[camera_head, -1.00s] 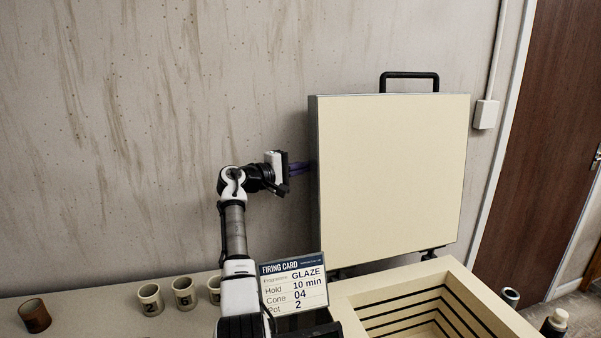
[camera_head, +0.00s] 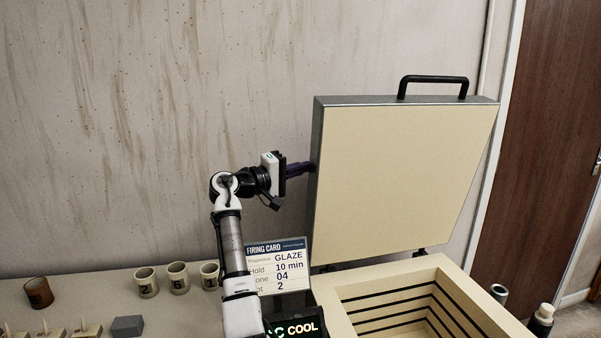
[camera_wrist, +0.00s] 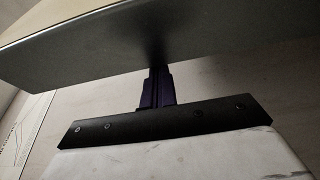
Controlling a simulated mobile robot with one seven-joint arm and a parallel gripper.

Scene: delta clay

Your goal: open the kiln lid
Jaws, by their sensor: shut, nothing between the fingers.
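The kiln lid (camera_head: 405,180) stands raised, close to upright, on hinges at the back of the kiln (camera_head: 341,308). Its cream inner face shows in the head view, with a black handle (camera_head: 433,79) on its top edge. My gripper (camera_head: 306,167) is shut and empty, its purple fingers at the lid's left edge. In the wrist view the shut fingers (camera_wrist: 157,88) point at the lid's grey side (camera_wrist: 150,50) and reach it or nearly so; I cannot tell whether they touch. The kiln's chamber is open, with dark grooves along its cream walls.
A firing card (camera_head: 277,267) stands behind my forearm, near a display (camera_head: 303,328) reading COOL. Several cups, one a brown cup (camera_head: 38,293), and a grey block (camera_head: 127,326) are on the bench at left. A bottle (camera_head: 542,318) stands right of the kiln.

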